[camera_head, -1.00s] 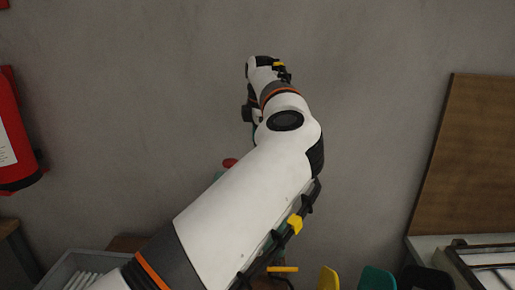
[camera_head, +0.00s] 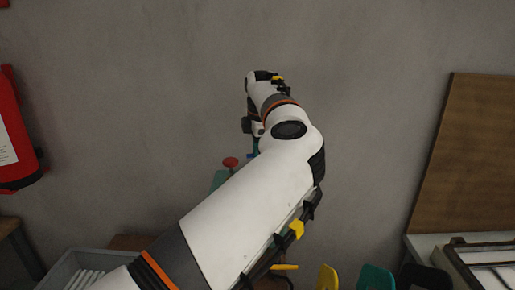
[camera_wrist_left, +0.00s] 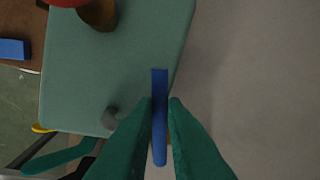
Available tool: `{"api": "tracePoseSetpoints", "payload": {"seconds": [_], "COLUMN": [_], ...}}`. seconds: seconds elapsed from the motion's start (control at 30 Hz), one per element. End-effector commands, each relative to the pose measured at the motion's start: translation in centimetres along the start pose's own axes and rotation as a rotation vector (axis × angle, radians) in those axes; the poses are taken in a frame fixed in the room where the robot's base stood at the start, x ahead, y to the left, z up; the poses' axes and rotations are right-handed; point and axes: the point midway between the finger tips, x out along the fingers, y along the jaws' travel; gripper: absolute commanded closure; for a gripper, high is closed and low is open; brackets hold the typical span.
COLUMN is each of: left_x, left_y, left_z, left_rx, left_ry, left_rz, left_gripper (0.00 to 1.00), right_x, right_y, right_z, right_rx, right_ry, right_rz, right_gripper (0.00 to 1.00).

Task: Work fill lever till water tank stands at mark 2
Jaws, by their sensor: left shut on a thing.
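A blue lever (camera_wrist_left: 160,85), which I take for the fill lever, stands between the green fingers of my left gripper (camera_wrist_left: 161,104) in the left wrist view. The gripper is shut on it. The lever is beside the edge of a green machine body (camera_wrist_left: 120,60). In the head view my left forearm covers most of that machine; a green corner (camera_head: 218,180) and a red knob (camera_head: 230,162) show left of the arm. No tank level or mark 2 can be read in either view. My right gripper is not in view.
A red fire extinguisher (camera_head: 14,130) hangs on the wall at left. A grey bin (camera_head: 62,270) with white items is at lower left. A brown board (camera_head: 470,160) leans at right, above a tray frame (camera_head: 490,252). Yellow, green and black pieces line the bottom edge.

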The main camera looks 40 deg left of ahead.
Motion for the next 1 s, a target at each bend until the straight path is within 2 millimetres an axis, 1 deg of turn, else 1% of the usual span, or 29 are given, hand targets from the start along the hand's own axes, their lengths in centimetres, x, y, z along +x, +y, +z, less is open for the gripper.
{"api": "tracePoseSetpoints", "payload": {"seconds": [0.07, 0.13, 0.2, 0.3, 0.43, 0.67, 0.7, 0.77, 0.8, 0.83, 1.0], "left_x": [0.1, 0.4, 0.7, 0.6, 0.4, 0.2, 0.2, 0.2, 0.2, 0.2, 0.2], "left_y": [-0.1, -0.2, -0.5, -1.0, -1.3, -1.3, -1.3, -1.3, -1.3, -1.3, -1.3], "left_z": [0.0, 0.1, 0.1, 0.0, 0.0, -0.1, -0.1, -0.1, -0.1, -0.1, -0.1], "left_rx": [0.007, 0.044, 0.113, 0.215, 0.286, 0.292, 0.291, 0.291, 0.291, 0.29, 0.29], "left_ry": [0.002, 0.01, 0.025, 0.045, 0.059, 0.059, 0.059, 0.059, 0.059, 0.059, 0.058], "left_rz": [-0.001, -0.001, -0.001, -0.002, 0.0, 0.0, 0.0, 0.0, 0.0, 0.0, 0.001], "left_gripper": [1.0, 1.0, 1.0, 1.0, 1.0, 1.0, 0.87, 0.77, 0.71, 0.67, 0.67], "right_x": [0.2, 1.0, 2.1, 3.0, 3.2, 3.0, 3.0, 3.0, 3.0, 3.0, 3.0], "right_y": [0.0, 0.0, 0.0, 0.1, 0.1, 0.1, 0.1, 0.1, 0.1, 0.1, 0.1], "right_z": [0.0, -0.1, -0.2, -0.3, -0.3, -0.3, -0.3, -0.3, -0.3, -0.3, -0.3], "right_rx": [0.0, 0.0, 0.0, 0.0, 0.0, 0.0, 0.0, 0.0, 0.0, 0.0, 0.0], "right_ry": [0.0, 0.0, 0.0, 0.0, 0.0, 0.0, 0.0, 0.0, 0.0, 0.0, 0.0], "right_rz": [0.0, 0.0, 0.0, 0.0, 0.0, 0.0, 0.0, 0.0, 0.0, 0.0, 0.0], "right_gripper": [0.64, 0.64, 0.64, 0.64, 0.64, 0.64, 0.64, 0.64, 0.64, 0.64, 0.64]}}
